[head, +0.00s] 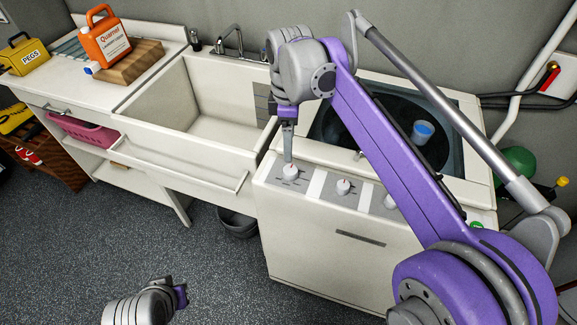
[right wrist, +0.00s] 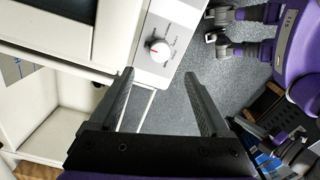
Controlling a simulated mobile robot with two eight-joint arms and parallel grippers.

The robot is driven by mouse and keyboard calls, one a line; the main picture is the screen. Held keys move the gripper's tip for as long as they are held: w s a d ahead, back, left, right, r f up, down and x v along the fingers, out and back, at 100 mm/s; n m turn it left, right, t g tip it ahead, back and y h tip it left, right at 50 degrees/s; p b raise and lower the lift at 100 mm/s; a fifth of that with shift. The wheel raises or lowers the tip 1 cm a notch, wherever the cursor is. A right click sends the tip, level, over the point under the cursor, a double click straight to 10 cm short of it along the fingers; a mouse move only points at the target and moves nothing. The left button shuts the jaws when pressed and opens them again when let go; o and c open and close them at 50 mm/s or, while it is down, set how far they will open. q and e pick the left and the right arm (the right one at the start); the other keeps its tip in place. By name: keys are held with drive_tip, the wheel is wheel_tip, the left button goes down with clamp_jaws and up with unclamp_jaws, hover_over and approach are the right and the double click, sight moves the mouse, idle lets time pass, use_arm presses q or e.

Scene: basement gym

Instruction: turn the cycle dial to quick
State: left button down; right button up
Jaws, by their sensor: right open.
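The washing machine (head: 330,245) is white, with a sloped panel bearing three white dials. The left dial (head: 290,172) also shows in the right wrist view (right wrist: 158,49), with a red mark on its face and small labels around it that I cannot read. My right gripper (head: 288,158) points down over the left dial. Its fingers are open and empty in the right wrist view (right wrist: 158,77), with the dial beyond their tips. My left gripper (head: 181,295) is low in the head view, its jaws unclear.
A white sink (head: 205,130) adjoins the machine on the left. A dark bucket (head: 238,222) sits below. The floor in front is clear.

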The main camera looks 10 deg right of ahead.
sight(289, 169)
wheel_tip(289, 169, down, 10)
drive_tip(key=shift+r+b, duration=0.1)
drive_tip(key=shift+b, duration=0.3)
clamp_jaws()
idle(0.3)
